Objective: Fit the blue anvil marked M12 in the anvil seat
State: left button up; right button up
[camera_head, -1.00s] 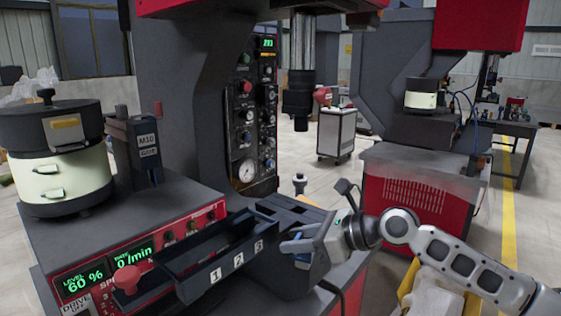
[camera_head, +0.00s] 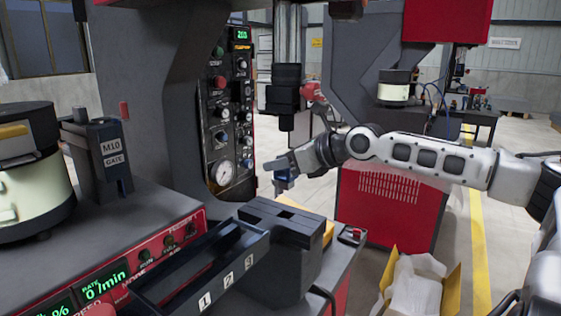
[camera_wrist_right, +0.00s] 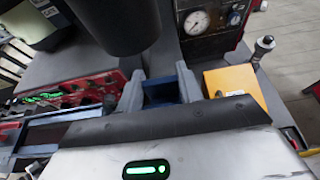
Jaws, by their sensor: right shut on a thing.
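My right gripper (camera_head: 282,172) is shut on a small dark blue block, the blue anvil (camera_head: 284,184), and holds it in the air below the press ram (camera_head: 284,95). In the right wrist view the anvil (camera_wrist_right: 160,92) sits between the two grey fingers (camera_wrist_right: 160,85). Its M12 mark cannot be read. I cannot make out the anvil seat; the area under the gripper is partly hidden by a dark block (camera_head: 285,225). My left gripper is not in view.
A dark tray (camera_head: 165,285) labelled 1, 2, 3 lies at the front. A yellow block (camera_wrist_right: 235,85) is right of the fingers. The M10 gate (camera_head: 112,160) and a round feeder bowl (camera_head: 25,150) stand left. An open carton (camera_head: 415,280) is low right.

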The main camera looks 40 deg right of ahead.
aim_at(292, 183)
jog(key=shift+r, duration=0.2)
